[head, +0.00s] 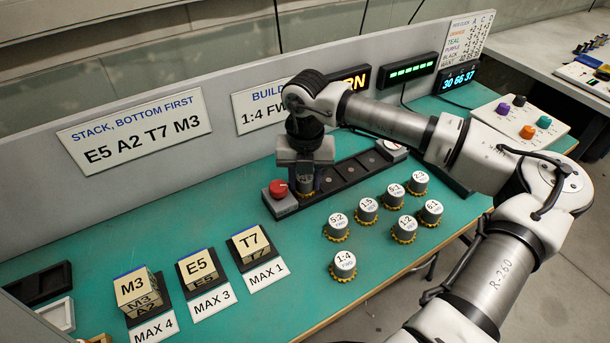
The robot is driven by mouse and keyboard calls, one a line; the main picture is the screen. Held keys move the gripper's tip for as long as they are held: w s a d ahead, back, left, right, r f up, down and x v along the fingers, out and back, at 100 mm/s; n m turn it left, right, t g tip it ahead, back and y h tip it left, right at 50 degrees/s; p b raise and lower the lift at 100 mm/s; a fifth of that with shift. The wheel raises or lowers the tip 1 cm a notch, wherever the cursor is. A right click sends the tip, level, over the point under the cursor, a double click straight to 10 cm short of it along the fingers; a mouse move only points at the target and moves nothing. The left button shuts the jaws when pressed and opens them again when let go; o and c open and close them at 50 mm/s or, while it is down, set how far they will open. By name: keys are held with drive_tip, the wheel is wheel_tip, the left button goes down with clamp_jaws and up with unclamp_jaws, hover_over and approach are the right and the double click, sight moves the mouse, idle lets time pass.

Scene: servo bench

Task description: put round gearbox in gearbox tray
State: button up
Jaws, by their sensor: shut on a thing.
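My gripper (305,186) points down over the near-left end of a long dark tray (340,184), which I take for the gearbox tray. It is shut on a round gearbox (306,180), of which only a small greyish and yellowish part shows between the fingers. Its label is hidden. I cannot tell whether it touches the tray floor. Several other round gearboxes with grey caps and yellow toothed bases stand on the green bench right of the tray, among them one marked 1:4 (344,265) and one marked 5:2 (337,227).
A red button (278,188) on a grey box sits at the tray's left end. Blocks M3 (133,285), E5 (197,265) and T7 (249,239) stand on dark pads at left. A panel with signs rises behind. A knob box (522,123) stands at far right. Bare bench lies front centre.

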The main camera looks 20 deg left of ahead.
sight(305, 178)
drive_tip(key=shift+f+b, duration=0.2)
drive_tip(key=shift+b, duration=0.1)
drive_tip(key=o, duration=0.9)
drive_tip(key=shift+r, duration=0.1)
wheel_tip(305, 178, up, 12)
drive_tip(key=b, duration=0.2)
drive_tip(key=shift+r, duration=0.2)
